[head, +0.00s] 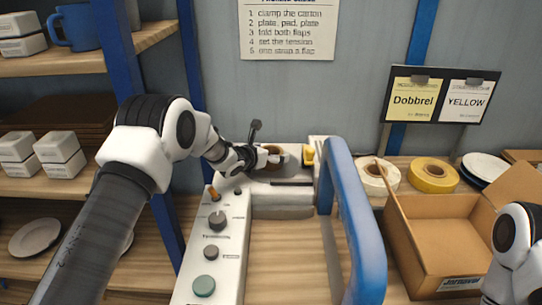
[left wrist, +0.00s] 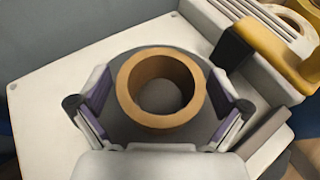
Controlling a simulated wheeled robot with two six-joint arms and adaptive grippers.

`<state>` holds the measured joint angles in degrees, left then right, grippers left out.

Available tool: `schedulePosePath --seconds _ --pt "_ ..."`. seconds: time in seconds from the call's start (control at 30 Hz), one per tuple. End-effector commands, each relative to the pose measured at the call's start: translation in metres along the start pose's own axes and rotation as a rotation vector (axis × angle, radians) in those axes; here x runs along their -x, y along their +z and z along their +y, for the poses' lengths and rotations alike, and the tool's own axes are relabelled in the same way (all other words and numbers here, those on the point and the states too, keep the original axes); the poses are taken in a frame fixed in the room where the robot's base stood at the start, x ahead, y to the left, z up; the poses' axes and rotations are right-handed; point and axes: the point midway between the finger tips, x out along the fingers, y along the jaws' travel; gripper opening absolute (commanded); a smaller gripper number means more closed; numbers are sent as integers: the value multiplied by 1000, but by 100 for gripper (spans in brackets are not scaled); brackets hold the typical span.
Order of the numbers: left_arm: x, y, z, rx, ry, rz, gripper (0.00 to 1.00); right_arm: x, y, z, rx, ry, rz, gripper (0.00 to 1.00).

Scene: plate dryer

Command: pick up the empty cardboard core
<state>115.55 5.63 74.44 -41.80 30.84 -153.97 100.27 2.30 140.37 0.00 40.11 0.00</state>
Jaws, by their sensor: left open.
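The empty cardboard core (left wrist: 127,92) is a short brown ring standing on a round grey seat (left wrist: 203,122) of the white machine. In the left wrist view it lies between the two open fingers of my left gripper (left wrist: 160,108), with a gap on each side. In the head view the core (head: 274,150) shows small at the back of the machine, partly hidden by my left gripper (head: 268,156). My right arm shows only at the right edge of the head view; its gripper is out of frame.
A yellow lever (left wrist: 262,50) stands close to the right of the core. A blue bar (head: 360,220) rises at the machine's right side. The control panel (head: 212,250) has knobs. White (head: 378,178) and yellow (head: 433,175) strap rolls and an open carton (head: 440,235) are on the right.

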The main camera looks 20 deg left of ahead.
Motion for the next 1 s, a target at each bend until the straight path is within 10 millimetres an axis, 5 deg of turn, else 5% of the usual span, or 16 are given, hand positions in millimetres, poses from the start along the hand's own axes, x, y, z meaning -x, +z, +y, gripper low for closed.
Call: schedulePosePath --seconds 0.07,0.2,0.23,0.63,1.0 --pt "0 0 0 0 0 0 100 -1 0 0 0 0 0 40" --pt "0 0 0 0 0 0 54 -1 0 0 0 0 -1 40" --pt "0 0 0 0 0 0 52 -1 0 0 0 0 -1 40" --pt "3 6 0 -1 0 1 51 -4 0 0 0 0 0 40" --pt "35 82 -1 -2 -1 -2 51 -15 0 0 0 0 0 40"
